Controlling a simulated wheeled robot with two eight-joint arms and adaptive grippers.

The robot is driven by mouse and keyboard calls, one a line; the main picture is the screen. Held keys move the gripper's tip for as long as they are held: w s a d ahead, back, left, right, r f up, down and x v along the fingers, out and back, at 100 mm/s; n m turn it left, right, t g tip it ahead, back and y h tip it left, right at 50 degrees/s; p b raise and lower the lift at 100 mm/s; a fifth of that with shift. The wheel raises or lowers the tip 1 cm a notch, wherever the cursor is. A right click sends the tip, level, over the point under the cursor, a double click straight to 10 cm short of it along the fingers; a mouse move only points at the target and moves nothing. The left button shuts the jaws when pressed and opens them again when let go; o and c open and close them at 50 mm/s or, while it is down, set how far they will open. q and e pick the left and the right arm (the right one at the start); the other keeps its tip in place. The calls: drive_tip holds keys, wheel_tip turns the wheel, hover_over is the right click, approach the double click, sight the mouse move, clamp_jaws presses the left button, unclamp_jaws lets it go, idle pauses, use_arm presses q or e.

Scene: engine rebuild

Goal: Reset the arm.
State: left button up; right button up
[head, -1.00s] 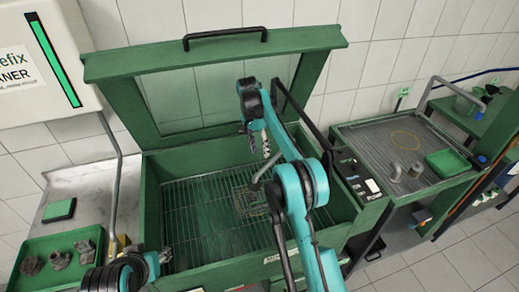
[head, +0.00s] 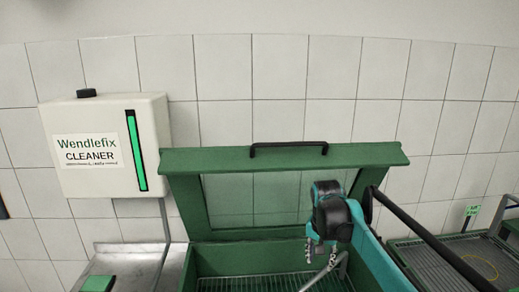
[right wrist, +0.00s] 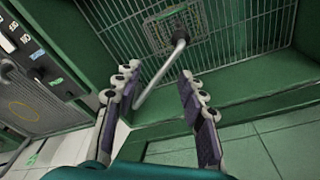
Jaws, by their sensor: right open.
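My right arm is teal and black. Its right gripper (head: 321,252) hangs fingers down in front of the open green parts washer (head: 285,262). In the right wrist view the right gripper (right wrist: 159,77) has its fingers spread, with nothing held between them. My left gripper is in neither current view.
The washer's raised lid (head: 183,184) has a black handle (head: 289,146). A white cleaner box (head: 90,152) hangs on the tiled wall. A black bar (head: 432,240) slants along the washer's right side. A draining table (head: 412,257) stands at right.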

drive_tip(key=s+n+t, duration=0.3)
drive_tip(key=s, duration=1)
drive_tip(key=s+f+n+t, duration=0.2)
drive_tip(key=s+f, duration=0.5)
drive_tip(key=s, duration=0.6)
drive_tip(key=shift+f+n+t+y, duration=0.3)
drive_tip(key=shift+n+y, duration=0.1)
drive_tip(key=shift+n, duration=0.2)
drive_tip(key=shift+a, duration=0.1)
